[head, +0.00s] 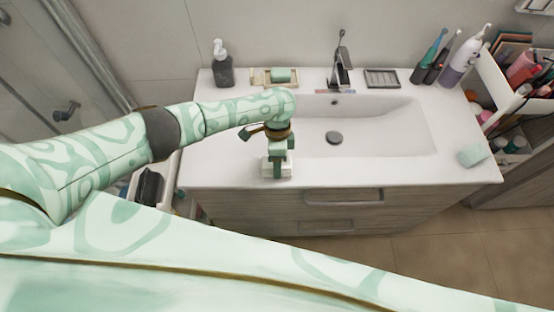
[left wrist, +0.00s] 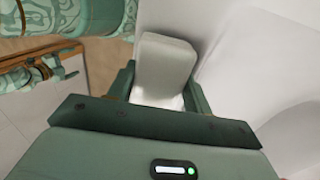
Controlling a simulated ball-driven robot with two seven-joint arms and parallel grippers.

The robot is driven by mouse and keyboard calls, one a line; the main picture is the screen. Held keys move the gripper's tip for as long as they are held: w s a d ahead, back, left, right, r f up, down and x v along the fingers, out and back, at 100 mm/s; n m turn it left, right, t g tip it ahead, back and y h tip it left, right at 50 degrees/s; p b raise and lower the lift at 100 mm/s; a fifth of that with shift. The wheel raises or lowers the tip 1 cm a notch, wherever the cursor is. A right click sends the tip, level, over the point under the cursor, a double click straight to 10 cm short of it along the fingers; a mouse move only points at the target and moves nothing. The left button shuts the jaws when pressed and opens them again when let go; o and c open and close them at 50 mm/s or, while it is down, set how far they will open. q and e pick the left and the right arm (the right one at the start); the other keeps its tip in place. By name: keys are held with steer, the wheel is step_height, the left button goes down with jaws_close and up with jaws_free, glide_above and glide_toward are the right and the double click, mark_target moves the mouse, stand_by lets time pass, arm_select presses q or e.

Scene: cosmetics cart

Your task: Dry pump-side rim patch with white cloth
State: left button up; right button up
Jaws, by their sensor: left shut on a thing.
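My left gripper (head: 277,170) points down over the front left part of the white sink counter (head: 225,150). It is shut on a white folded cloth (head: 268,166), which is at or just above the counter; I cannot tell whether it touches. In the left wrist view the cloth (left wrist: 165,62) sits as a pale block between the fingers of the gripper (left wrist: 160,92). The dark pump bottle (head: 223,68) stands at the back left corner of the counter. I cannot make out a wet patch on the rim. My right gripper is not in view.
A soap dish with green soap (head: 280,75), the faucet (head: 340,65) and a dark tray (head: 382,78) line the back. Brushes and bottles (head: 462,58) stand at the back right. A pale green block (head: 473,155) lies at the front right. The basin (head: 380,125) is empty.

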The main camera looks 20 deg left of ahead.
mark_target(303, 172)
arm_select(q)
steer(key=d, duration=0.2)
steer(key=d+b, duration=0.1)
steer(key=d, duration=0.1)
steer(key=shift+w, duration=0.35)
steer(key=d+b, duration=0.1)
steer(key=w+d, duration=0.1)
steer(key=d, duration=0.1)
steer(key=shift+w+d+f+b, duration=0.1)
steer(key=shift+f+b, duration=0.05)
steer(key=shift+b, duration=0.2)
steer(key=shift+w+d+b, duration=0.3)
steer(key=shift+d+b, duration=0.1)
steer(key=shift+d, duration=0.3)
step_height(303, 172, up, 8)
steer(key=p, duration=0.7)
steer(key=shift+f, duration=0.25)
